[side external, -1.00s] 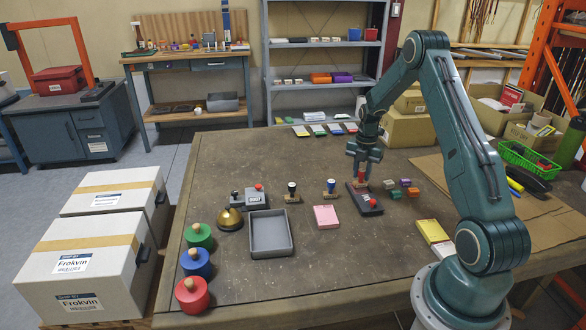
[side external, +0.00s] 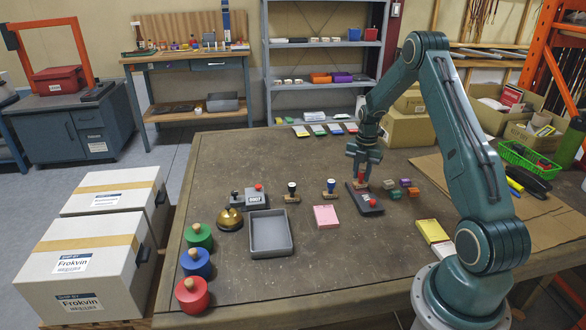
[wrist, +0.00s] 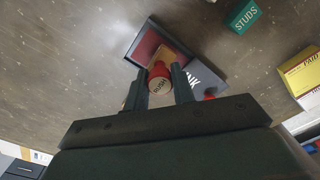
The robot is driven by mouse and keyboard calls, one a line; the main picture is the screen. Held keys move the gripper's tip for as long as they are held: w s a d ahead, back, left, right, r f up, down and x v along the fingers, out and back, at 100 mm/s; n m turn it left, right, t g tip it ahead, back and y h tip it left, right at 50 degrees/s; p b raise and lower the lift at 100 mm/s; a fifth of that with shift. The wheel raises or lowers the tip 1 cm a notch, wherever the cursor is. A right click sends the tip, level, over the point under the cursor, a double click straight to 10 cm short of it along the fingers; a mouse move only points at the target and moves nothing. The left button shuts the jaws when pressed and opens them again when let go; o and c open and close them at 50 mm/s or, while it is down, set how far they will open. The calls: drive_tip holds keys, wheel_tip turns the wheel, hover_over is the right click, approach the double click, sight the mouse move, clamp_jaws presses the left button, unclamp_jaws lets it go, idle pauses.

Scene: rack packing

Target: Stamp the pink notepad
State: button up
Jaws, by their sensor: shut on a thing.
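The pink notepad (side external: 326,216) lies flat on the table, left of the ink pad in the side view. My gripper (side external: 362,172) is shut on a stamp (wrist: 160,76) with a red round top and a wooden base. The stamp is upright at the far end of the dark ink pad (side external: 367,204), over its red inked area, which shows in the wrist view (wrist: 146,44). Whether the stamp's face touches the ink is hidden. Two other stamps, one dark-topped (side external: 292,190) and one blue-topped (side external: 330,187), stand on the table.
A grey tray (side external: 270,252), a brass bell (side external: 230,219) and a numbering device (side external: 250,198) stand left of the notepad. Small coloured blocks (side external: 404,183) lie right of the ink pad. A yellow pad (side external: 432,231) lies near my base. The table in front of the notepad is clear.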

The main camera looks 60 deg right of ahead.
drive_tip(key=shift+f, duration=0.45)
idle(1.6)
drive_tip(key=shift+r, duration=3.6)
drive_tip(key=shift+a, duration=0.15)
drive_tip(key=shift+w+a, duration=0.15)
drive_tip(key=shift+a, duration=0.15)
drive_tip(key=w+a, duration=0.1)
drive_tip(key=a, duration=1.7)
drive_tip(key=shift+w+r, duration=0.2)
drive_tip(key=shift+w, duration=0.1)
drive_tip(key=shift+f, duration=0.2)
